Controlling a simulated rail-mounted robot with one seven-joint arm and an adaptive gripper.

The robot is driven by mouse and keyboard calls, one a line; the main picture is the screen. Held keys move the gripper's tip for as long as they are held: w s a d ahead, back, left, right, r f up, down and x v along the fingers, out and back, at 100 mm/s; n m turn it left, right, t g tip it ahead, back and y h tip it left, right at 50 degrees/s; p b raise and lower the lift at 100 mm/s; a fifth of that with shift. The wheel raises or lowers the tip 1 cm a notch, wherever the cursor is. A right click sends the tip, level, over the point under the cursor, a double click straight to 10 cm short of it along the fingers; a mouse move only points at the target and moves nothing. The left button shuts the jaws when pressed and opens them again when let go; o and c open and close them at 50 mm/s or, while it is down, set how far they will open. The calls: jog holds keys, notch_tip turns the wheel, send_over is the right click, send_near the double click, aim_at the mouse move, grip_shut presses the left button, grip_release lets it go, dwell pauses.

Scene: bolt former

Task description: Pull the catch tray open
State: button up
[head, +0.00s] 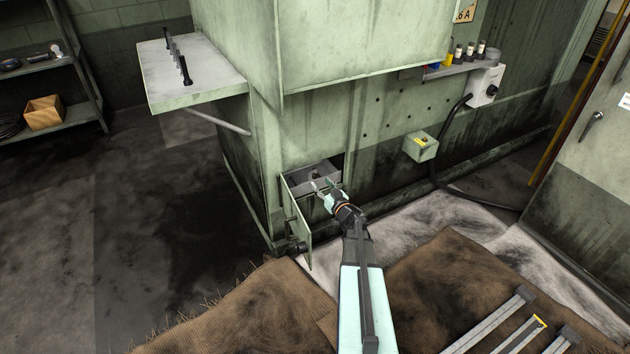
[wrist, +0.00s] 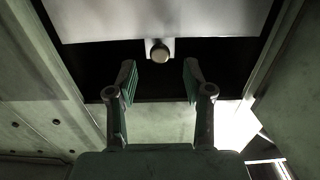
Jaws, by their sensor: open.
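The catch tray (head: 312,174) is a grey metal tray in a low opening at the foot of the green machine. In the wrist view its pale front (wrist: 155,20) fills the top, with a round knob (wrist: 159,52) at its lower edge. My gripper (head: 325,186) is at the opening, in front of the tray. In the wrist view my gripper (wrist: 160,76) has its two fingers spread and nothing between them. The knob shows just beyond the fingertips, roughly centred in the gap. No contact with the knob shows. The tray's inner part is hidden in the machine.
A narrow green door (head: 297,226) stands open left of the opening, close to my gripper. A small green box (head: 420,146) sticks out of the machine to the right. Brown mats (head: 455,285) cover the floor in front. Metal bars (head: 500,318) lie at lower right.

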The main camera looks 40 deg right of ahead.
aim_at(315, 178)
jog(key=w, duration=0.2)
jog(key=w+b, duration=0.1)
jog(key=w+d, duration=0.1)
jog(key=w, duration=0.1)
jog(key=shift+w, duration=0.35)
grip_shut()
jog(key=shift+s+a, duration=0.1)
jog(key=shift+a, duration=0.05)
